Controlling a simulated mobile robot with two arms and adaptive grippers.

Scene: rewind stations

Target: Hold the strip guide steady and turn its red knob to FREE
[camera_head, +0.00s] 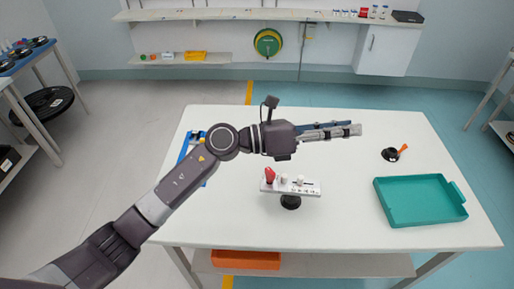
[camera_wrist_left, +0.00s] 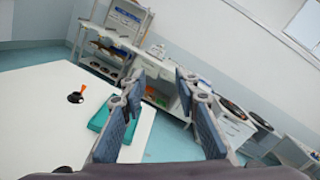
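The strip guide (camera_head: 303,188) is a small white bar on a round black base, standing on the white table in the head view. A red knob (camera_head: 269,175) sits at its left end, with paler knobs beside it. Its markings are too small to read. My left gripper (camera_head: 358,131) is above the table, behind and to the right of the guide, pointing right and not touching it. In the left wrist view its fingers (camera_wrist_left: 160,83) stand apart with nothing between them. My right gripper is in neither view.
A teal tray (camera_head: 383,212) stands at the table's right. A small black object with an orange handle (camera_head: 394,154) lies behind it. A blue item (camera_head: 184,148) is partly hidden behind my left arm. The white tabletop (camera_head: 350,225) is clear around the guide's right side.

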